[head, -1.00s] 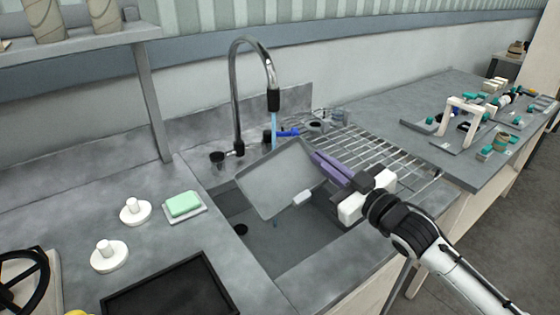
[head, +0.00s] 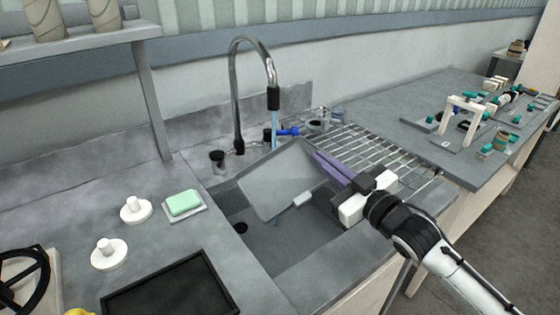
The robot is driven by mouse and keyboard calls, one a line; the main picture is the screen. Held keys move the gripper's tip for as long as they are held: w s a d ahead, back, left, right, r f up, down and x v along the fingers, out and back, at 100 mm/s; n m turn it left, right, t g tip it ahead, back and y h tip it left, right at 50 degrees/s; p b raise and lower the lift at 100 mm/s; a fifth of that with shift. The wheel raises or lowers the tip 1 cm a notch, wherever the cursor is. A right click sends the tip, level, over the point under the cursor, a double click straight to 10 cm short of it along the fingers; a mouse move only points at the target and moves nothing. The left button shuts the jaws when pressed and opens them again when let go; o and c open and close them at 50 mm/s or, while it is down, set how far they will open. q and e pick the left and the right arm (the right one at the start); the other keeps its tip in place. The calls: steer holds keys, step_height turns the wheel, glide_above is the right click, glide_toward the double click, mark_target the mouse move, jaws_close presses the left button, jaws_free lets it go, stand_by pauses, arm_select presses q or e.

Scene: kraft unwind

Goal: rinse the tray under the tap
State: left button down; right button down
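The grey tray (head: 272,182) is held tilted over the sink (head: 290,240), below the tap (head: 273,98). A thin blue stream of water (head: 274,128) runs from the spout down to the tray's far edge. The blue tap lever (head: 288,131) sticks out to the right of the tap. My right gripper (head: 326,166) has its purple fingers at the tray's right edge and looks shut on it. The exact contact is partly hidden by the fingers. My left gripper is not in view.
A wire drying rack (head: 375,150) lies right of the sink. Left of the sink are a green soap on a dish (head: 184,203), two white knobbed discs (head: 109,254) and a black tray (head: 172,288). A shelf post (head: 153,100) stands at the back left.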

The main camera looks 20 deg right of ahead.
steer(key=shift+r, duration=0.1)
stand_by(0.3)
steer(key=s+a+r, duration=0.1)
steer(key=s+r, duration=0.3)
steer(key=shift+s+a, duration=0.15)
steer(key=shift+s, duration=0.25)
stand_by(0.5)
